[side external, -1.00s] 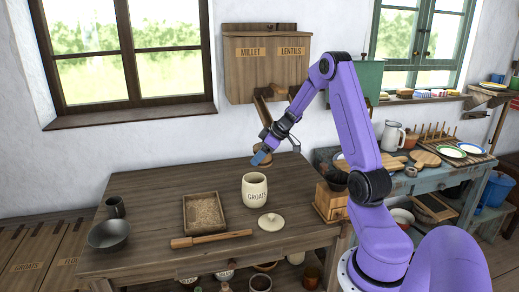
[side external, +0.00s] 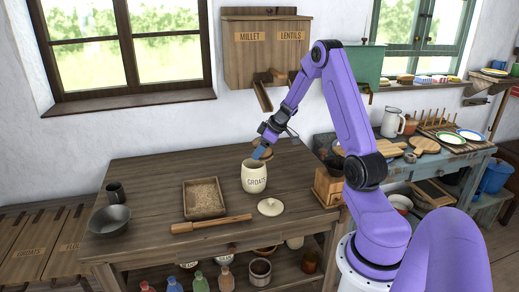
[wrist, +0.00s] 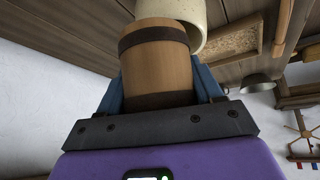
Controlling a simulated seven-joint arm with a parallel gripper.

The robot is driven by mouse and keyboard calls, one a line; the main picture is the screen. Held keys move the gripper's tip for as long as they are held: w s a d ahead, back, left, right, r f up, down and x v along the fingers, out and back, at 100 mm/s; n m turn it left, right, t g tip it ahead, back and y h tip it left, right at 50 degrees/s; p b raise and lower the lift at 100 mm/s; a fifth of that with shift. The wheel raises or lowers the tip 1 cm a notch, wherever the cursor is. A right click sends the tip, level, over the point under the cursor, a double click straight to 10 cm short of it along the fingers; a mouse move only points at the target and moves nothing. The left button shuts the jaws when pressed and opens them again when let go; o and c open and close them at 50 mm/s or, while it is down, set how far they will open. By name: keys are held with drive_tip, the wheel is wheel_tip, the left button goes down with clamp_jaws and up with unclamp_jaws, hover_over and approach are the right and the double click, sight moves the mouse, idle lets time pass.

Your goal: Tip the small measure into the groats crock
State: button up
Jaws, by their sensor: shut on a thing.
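The groats crock (side external: 254,178) is a cream pot marked GROATS, upright and uncovered on the table. Its pale lid (side external: 270,207) lies flat to its front right. In the wrist view, my gripper (wrist: 160,92) is shut on the small measure (wrist: 154,62), a wooden cup with dark bands. The cream crock (wrist: 205,22) shows just beyond the measure's far end. In the side view, my gripper (side external: 261,153) is at the crock's rim, pointing down. The measure is hard to make out there. Its inside is hidden, and I see no grain falling.
A grain-filled tray (side external: 204,200) stands left of the crock, with a wooden paddle (side external: 211,224) in front. A dark bowl (side external: 110,221) and mug (side external: 115,192) are at the table's left. A wooden box (side external: 328,188) stands right. The millet and lentils bin (side external: 265,62) hangs behind.

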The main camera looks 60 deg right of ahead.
drive_tip(key=shift+s+d+g+h, duration=0.1)
drive_tip(key=shift+g+h, duration=0.3)
drive_tip(key=shift+g, duration=0.2)
drive_tip(key=shift+g+h, duration=0.3)
drive_tip(key=shift+s+d, duration=0.1)
drive_tip(key=shift+s, duration=0.05)
drive_tip(key=shift+s+f+n+g+h, duration=0.15)
drive_tip(key=shift+n+g+h, duration=0.25)
drive_tip(key=shift+g+h, duration=0.85)
idle(1.6)
drive_tip(key=shift+d+f+g, duration=0.1)
drive_tip(key=shift+d+g, duration=0.05)
drive_tip(key=shift+g, duration=0.4)
drive_tip(key=shift+f+h, duration=0.1)
drive_tip(key=shift+h, duration=0.15)
idle(0.5)
drive_tip(key=shift+f+g+h, duration=0.15)
drive_tip(key=shift+g+h, duration=0.25)
drive_tip(key=shift+g, duration=0.4)
idle(0.3)
